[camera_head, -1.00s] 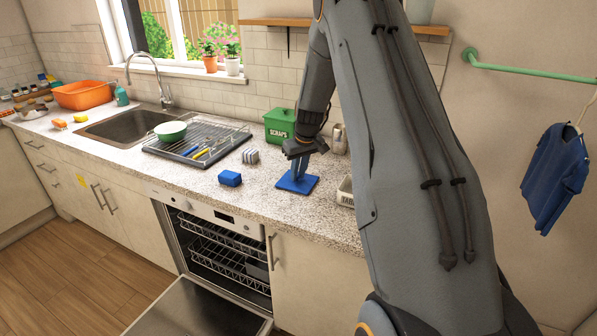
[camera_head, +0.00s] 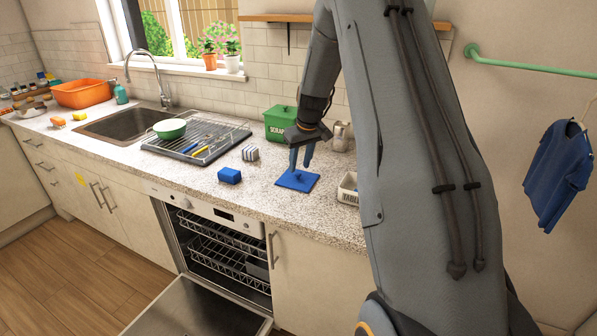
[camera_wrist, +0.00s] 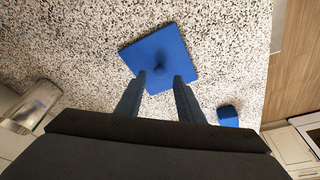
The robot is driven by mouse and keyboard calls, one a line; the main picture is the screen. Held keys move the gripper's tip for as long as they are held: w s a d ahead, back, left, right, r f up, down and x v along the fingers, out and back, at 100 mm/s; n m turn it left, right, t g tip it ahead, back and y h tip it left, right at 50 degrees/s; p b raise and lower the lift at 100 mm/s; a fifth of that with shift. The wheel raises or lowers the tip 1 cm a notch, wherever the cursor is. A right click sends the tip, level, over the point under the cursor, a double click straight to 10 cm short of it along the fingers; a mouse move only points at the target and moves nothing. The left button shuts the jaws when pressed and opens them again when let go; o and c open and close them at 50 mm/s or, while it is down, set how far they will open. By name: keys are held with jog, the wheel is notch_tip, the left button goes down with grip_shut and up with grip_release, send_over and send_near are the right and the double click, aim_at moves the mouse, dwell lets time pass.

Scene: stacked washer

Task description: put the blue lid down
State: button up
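The blue lid (camera_head: 290,184) is a square plate with a small knob in the middle. It lies flat on the speckled counter, to the right of a blue block. It also shows in the wrist view (camera_wrist: 168,45), with its knob just beyond the fingertips. My gripper (camera_head: 300,165) is above the lid with its two fingers spread and nothing between them. In the wrist view my gripper (camera_wrist: 160,77) is open, its fingertips apart from each other on either side of the line to the knob.
The blue block (camera_head: 230,176) and a striped block (camera_head: 250,153) stand left of the lid. A green scraps bin (camera_head: 279,123) is behind, and a white labelled container (camera_head: 348,190) is close on the right. The dishwasher door (camera_head: 195,310) hangs open below the counter.

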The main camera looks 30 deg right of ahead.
aim_at(303, 184)
jog(key=b+v, duration=0.3)
jog(key=v, duration=0.5)
jog(key=s+a+f, duration=0.2)
jog(key=s+a, duration=0.4)
jog(key=s, duration=0.3)
jog(key=s+a+f+g, duration=0.1)
jog(key=s+a+f, duration=0.1)
jog(key=s+a, duration=0.5)
jog(key=s+a+f, duration=0.1)
jog(key=s+a, duration=0.6)
jog(key=s, duration=0.6)
jog(key=shift+a+f+m+g, duration=0.15)
jog(key=shift+f+m+g, duration=0.15)
jog(key=shift+f+m, duration=0.1)
jog(key=shift+s, duration=0.15)
jog(key=shift+f+b, duration=0.6)
jog(key=shift+f, duration=0.25)
